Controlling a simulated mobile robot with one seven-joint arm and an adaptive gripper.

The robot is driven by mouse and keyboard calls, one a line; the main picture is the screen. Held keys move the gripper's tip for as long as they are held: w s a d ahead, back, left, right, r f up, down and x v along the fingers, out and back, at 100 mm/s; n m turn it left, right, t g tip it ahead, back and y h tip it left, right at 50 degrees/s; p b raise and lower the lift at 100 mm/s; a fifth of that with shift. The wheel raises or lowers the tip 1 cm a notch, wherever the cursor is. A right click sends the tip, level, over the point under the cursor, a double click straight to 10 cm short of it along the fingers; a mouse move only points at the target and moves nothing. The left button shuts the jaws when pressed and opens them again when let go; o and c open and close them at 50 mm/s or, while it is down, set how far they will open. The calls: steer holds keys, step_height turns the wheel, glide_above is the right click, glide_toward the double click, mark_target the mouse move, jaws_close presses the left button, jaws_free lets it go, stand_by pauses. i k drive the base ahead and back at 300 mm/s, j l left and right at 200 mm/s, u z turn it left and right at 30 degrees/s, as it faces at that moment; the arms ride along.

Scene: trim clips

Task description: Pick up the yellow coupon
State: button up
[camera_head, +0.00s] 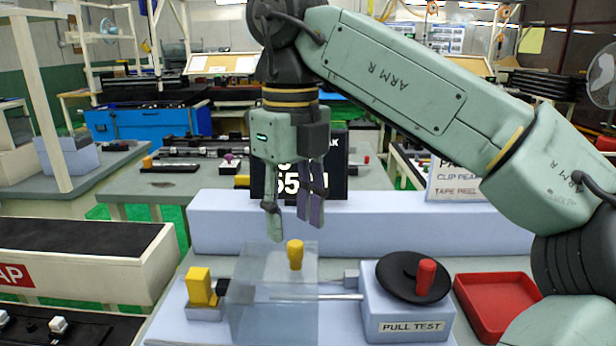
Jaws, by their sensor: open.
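Two yellow things show, and I cannot tell for sure which is the coupon. One is a small rounded yellow piece (295,254), standing upright at the top of a clear panel, almost directly below my gripper. The other is a yellow block (200,287) at the left end of the pull-test rig, beside a black part. My gripper (291,229) points down with its fingers apart and nothing between them. The fingertips appear just above the rounded yellow piece in the picture; the exact gap in depth is unclear.
The clear panel (275,300) stands over the rig's metal rod (335,296). To the right are the pull-test box (410,312) with a black wheel and red handle (426,276), then a red tray (497,306). A pale blue ledge (385,226) and a black display lie behind.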

mark_target(198, 280)
steer(key=k, duration=1.4)
